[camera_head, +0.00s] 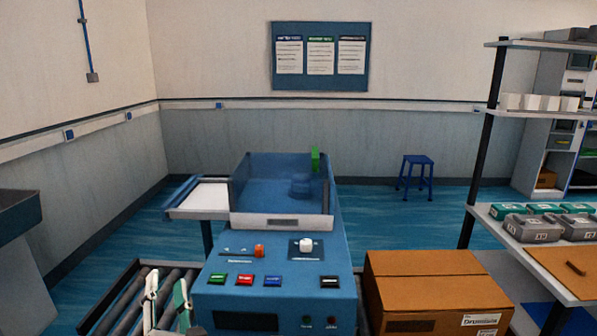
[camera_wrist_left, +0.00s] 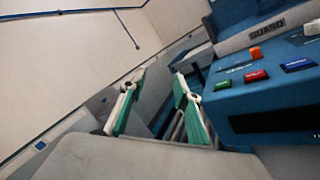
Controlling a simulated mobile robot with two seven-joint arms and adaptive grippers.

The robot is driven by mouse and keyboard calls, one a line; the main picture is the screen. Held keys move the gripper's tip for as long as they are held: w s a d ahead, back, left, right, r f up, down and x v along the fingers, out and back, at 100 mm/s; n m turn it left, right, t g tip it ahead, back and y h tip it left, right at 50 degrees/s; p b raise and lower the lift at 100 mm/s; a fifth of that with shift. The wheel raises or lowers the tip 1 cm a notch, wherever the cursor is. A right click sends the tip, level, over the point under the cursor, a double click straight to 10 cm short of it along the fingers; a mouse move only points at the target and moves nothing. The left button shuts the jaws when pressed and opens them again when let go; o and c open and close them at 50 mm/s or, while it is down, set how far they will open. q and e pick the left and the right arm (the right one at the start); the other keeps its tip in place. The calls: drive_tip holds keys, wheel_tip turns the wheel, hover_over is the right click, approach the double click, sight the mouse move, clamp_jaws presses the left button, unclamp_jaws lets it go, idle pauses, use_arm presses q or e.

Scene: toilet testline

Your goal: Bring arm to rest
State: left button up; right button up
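My left gripper (camera_head: 167,285) is low in the head view, over the roller conveyor and just left of the blue machine. Its two white-and-green fingers stand apart with nothing between them. In the left wrist view the fingers of the left gripper (camera_wrist_left: 160,80) also show spread and empty, beside the machine's button panel. The blue machine (camera_head: 275,262) stands in front of me, with a clear-walled guard on top and coloured buttons on its sloped panel. My right gripper is in neither view.
The roller conveyor (camera_head: 120,300) runs along the machine's left side. A cardboard box (camera_head: 425,280) stands close on its right. A shelf rack (camera_head: 485,225) with grey and green cases is further right. A blue stool (camera_head: 416,175) stands by the back wall, with open floor around it.

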use_arm(q)
drive_tip(key=s+d+f+m+t+h, duration=0.15)
drive_tip(key=d+f+m+h, duration=0.45)
drive_tip(key=m, duration=0.7)
drive_tip(key=s+d+f+m+h, duration=0.3)
drive_tip(key=f+m+h, duration=0.35)
drive_tip(key=m, duration=0.55)
drive_tip(key=s+a+f+m+g, duration=0.1)
drive_tip(key=s+f+m+g, duration=0.2)
drive_tip(key=f, duration=0.6)
drive_tip(key=s+a+f+m+g+y, duration=0.1)
drive_tip(key=s+a+f+m+g, duration=0.1)
drive_tip(key=f, duration=0.6)
drive_tip(key=s+a+f+m+g+y, duration=0.1)
drive_tip(key=s+f+m+g, duration=0.3)
drive_tip(key=f, duration=0.5)
drive_tip(key=s+m, duration=0.2)
drive_tip(key=s, duration=0.1)
drive_tip(key=shift+a+f, duration=0.35)
drive_tip(key=shift+a, duration=0.05)
